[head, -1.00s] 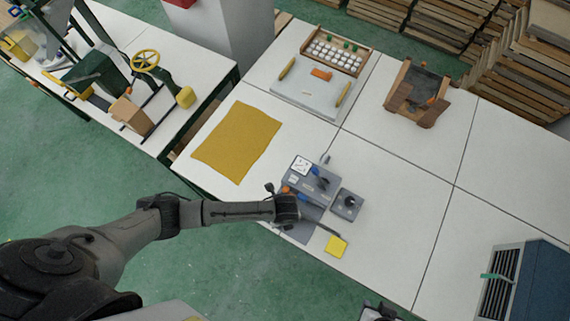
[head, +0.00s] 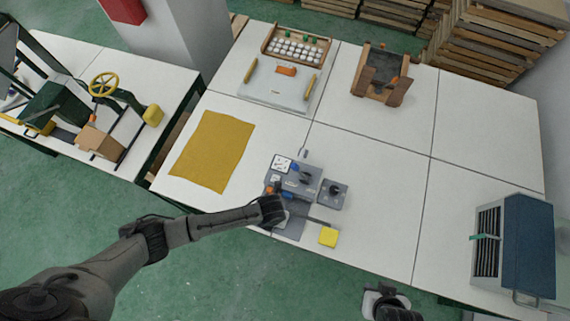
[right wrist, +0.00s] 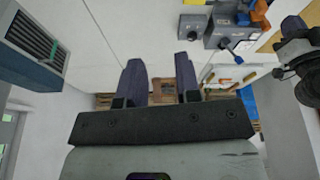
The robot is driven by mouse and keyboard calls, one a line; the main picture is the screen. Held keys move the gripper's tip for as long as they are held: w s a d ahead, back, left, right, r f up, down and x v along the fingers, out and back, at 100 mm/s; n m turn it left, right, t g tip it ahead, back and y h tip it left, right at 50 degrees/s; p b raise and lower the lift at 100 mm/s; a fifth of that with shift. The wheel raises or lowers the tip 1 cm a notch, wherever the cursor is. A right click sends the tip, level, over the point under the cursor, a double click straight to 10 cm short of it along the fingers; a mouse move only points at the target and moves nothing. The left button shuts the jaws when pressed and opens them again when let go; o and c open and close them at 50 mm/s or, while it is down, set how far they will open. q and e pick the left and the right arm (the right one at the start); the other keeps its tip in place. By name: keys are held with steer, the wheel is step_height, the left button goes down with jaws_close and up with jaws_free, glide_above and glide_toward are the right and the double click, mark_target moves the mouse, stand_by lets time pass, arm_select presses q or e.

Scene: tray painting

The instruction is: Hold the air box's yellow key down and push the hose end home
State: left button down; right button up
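The grey air box (head: 311,172) stands near the table's front edge, with a white dial plate, a blue part (head: 294,167) and dark knobs on it. A yellow square key (head: 328,237) sits at the end of a dark bar in front of it. The air box also shows at the top of the right wrist view (right wrist: 232,30). My left gripper (head: 275,211) is at the box's front left; its fingertips are unclear. An orange part (head: 270,189) shows beside it. I cannot make out the hose end. My right gripper (right wrist: 158,98) is open and empty, away from the box.
A small grey box with a knob (head: 332,194) stands right of the air box. A mustard cloth (head: 213,150) lies left. A white tray (head: 275,84) and a wooden stand (head: 381,72) are at the back. A blue vented unit (head: 527,247) stands right. The middle right table is clear.

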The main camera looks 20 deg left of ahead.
steer(key=shift+w, duration=0.1)
steer(key=c, duration=0.4)
steer(key=shift+w+r, duration=0.15)
steer(key=shift+w, duration=0.1)
jaws_close()
steer(key=w+a+r+t, duration=0.25)
steer(key=w+r, duration=0.25)
steer(key=w, duration=0.4)
steer(key=w+a+f+g+y, duration=0.1)
steer(key=w+a+f, duration=0.45)
steer(key=w, duration=0.35)
steer(key=s+a+f+g, duration=0.1)
steer(key=f+g, duration=0.1)
steer(key=f, duration=0.5)
steer(key=s+a+f+g+h, duration=0.1)
steer(key=s+f, duration=0.1)
steer(key=f, duration=0.6)
steer(key=s+a+f+g, duration=0.1)
steer(key=s+f+g, duration=0.1)
steer(key=f, duration=0.5)
steer(key=shift+f+m+g, duration=0.3)
steer(key=shift+g, duration=0.05)
steer(key=shift+w+a+m, duration=0.1)
steer(key=shift+w+m, duration=0.3)
steer(key=shift+m, duration=0.3)
